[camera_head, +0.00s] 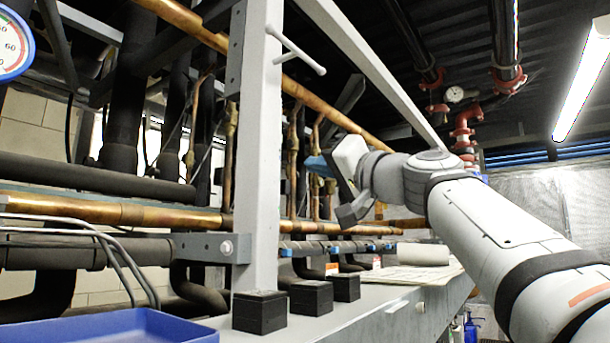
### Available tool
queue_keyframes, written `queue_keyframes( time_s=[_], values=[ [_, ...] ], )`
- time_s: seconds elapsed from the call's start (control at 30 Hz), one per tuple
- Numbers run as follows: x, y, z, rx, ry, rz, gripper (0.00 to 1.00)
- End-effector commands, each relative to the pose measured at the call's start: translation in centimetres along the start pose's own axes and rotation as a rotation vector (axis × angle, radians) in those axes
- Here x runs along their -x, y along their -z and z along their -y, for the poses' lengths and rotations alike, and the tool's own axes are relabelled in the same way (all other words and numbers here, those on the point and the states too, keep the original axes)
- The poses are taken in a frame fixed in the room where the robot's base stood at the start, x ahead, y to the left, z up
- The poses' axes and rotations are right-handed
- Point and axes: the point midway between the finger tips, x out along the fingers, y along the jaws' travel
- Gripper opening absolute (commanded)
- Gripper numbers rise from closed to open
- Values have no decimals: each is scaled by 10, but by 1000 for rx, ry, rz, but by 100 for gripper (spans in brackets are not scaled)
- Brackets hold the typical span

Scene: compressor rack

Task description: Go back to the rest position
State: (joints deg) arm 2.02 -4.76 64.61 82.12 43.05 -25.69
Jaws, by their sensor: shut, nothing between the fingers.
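My gripper (342,185) is at the end of my grey and white arm, which reaches in from the lower right. It is in mid-air in front of the copper pipes, to the right of the grey upright post and above the grey ledge. Its fingers are small and partly hidden by the wrist. It is shut, and I see nothing held in it.
A grey steel post (258,150) with a side handle stands left of my gripper. Several black blocks (310,297) sit on the ledge (390,300). A blue tray (125,328) is at lower left. A paper roll (422,254) lies farther back. Copper pipes run behind.

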Motion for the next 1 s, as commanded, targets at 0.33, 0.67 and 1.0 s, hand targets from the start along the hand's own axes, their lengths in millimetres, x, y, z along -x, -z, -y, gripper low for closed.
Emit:
queue_keyframes(
  time_s=[0.33, 0.67, 1.0],
  values=[
    [9, -2, -2, -1, 1, 1, 0],
    [8, -3, -2, -1, 2, 2, 0],
    [-3, 27, 21, -1, 2, 2, 0]
  ],
)
